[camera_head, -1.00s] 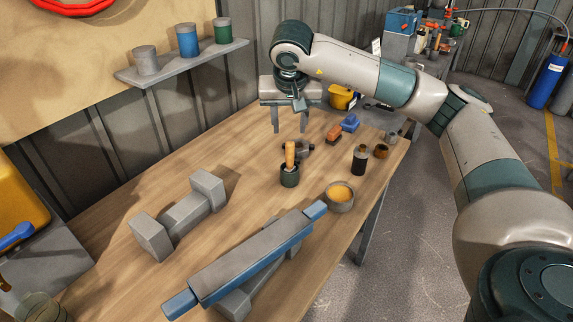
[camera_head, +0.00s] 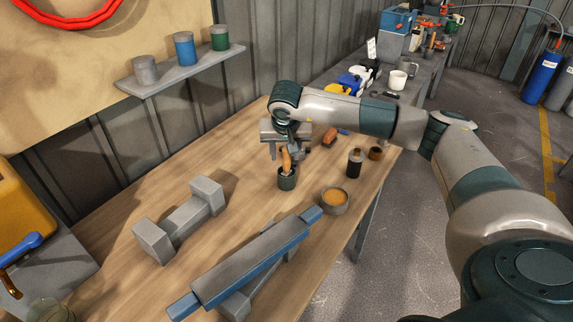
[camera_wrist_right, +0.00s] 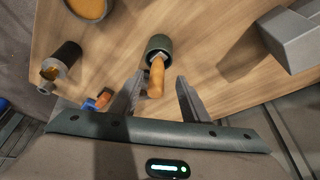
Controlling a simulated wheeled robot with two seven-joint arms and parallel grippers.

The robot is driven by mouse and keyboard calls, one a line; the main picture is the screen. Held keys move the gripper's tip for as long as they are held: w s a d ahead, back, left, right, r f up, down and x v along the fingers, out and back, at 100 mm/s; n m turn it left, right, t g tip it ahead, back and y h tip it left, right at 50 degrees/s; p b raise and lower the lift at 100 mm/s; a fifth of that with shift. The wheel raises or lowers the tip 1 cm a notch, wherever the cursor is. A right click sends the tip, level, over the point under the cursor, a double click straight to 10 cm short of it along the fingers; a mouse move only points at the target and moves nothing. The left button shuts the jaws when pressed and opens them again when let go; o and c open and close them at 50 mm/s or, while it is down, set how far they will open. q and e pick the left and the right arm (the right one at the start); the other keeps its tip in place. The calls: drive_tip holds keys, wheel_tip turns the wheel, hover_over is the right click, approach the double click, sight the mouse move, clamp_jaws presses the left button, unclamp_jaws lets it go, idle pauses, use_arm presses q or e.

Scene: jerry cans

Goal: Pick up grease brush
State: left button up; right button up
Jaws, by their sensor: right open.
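The grease brush (camera_head: 286,160) stands in a small dark green cup (camera_head: 287,180) on the workbench, its orange-brown handle up and leaning a little. In the right wrist view the brush handle (camera_wrist_right: 157,77) points toward my jaws, with the cup (camera_wrist_right: 158,46) just beyond. My right gripper (camera_head: 285,155) is open above the cup. In the right wrist view its two fingers (camera_wrist_right: 158,90) lie on either side of the handle's end, with gaps. The brush's bristles are hidden in the cup. My left gripper is not in view.
A bowl of orange-yellow grease (camera_head: 334,201) and a dark bottle (camera_head: 355,163) stand right of the cup. A grey-blue beam (camera_head: 250,262) lies in front. A grey dumbbell-shaped block (camera_head: 181,220) lies left. The wood between block and cup is clear.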

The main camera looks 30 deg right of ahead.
sight(287, 160)
drive_tip(key=shift+w+d+f, duration=0.1)
drive_tip(key=shift+w+f, duration=0.05)
drive_tip(key=shift+f, duration=0.25)
drive_tip(key=shift+w+d+f+p, duration=0.2)
drive_tip(key=shift+f+p, duration=0.1)
drive_tip(key=shift+p, duration=0.25)
drive_tip(key=x, duration=0.1)
drive_tip(key=p+x, duration=0.2)
drive_tip(key=shift+w+d+f, duration=0.15)
drive_tip(key=shift+d+f, duration=0.05)
drive_tip(key=shift+d, duration=0.1)
drive_tip(key=shift+w+d+f, duration=0.1)
drive_tip(key=shift+w+f, duration=0.05)
drive_tip(key=shift+f, duration=0.25)
clamp_jaws()
